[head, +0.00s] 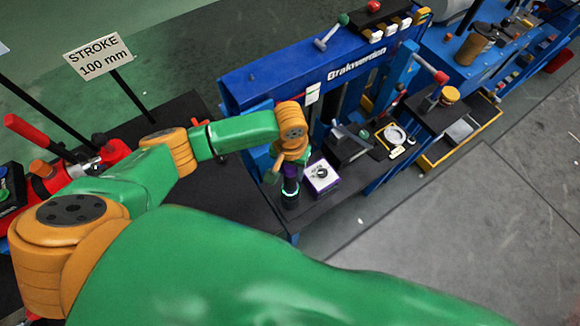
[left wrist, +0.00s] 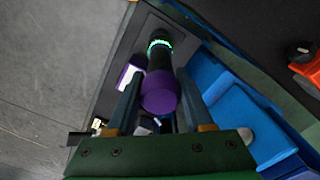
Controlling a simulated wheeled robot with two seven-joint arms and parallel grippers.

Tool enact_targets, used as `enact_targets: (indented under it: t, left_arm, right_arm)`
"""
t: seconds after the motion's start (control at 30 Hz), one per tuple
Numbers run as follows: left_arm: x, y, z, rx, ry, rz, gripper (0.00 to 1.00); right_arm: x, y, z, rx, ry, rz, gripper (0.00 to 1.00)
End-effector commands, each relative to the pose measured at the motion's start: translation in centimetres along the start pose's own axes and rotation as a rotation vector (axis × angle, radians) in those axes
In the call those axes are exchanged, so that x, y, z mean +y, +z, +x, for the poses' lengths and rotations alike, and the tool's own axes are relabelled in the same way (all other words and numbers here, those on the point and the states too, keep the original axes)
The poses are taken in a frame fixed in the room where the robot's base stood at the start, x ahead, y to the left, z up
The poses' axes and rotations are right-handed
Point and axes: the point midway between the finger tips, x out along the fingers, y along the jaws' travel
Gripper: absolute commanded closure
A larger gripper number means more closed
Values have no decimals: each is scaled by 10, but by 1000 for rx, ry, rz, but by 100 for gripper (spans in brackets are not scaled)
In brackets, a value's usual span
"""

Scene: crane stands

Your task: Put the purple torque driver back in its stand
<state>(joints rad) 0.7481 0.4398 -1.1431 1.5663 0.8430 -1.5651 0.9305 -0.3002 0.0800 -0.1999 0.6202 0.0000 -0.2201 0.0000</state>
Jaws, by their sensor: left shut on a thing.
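The purple torque driver (left wrist: 159,92) shows in the left wrist view as a round purple end with a dark shaft running away from it. A glowing green ring (left wrist: 160,46) surrounds the far end of the shaft; I cannot tell whether it belongs to the driver or to its stand. My left gripper (left wrist: 158,100) has a finger on each side of the purple end and is shut on it. In the head view my left gripper (head: 285,165) is above the dark lower part and ring (head: 290,191). The driver looks roughly upright there. My right gripper is not in view.
A purple-and-white box with a dial (head: 321,175) stands close to the right of the driver on the dark bench (head: 330,205). The blue press frame (head: 290,75) rises behind. Red tools (head: 95,160) lie at the left. The grey floor (head: 440,230) is clear.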

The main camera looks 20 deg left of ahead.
Motion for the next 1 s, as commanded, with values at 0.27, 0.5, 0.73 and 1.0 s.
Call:
enact_targets:
  t: [0.27, 0.5, 0.73, 1.0]
  left_arm:
    - [0, -1, 10, 2, 1, -1, 100]
    - [0, -1, 18, 2, 1, 0, 100]
    - [0, -1, 21, 2, 1, 0, 18]
    - [0, 0, 22, -1, -1, 0, 13]
  right_arm:
    - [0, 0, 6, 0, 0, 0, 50]
    - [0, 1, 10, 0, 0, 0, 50]
    - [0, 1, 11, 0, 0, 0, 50]
    - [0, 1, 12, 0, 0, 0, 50]
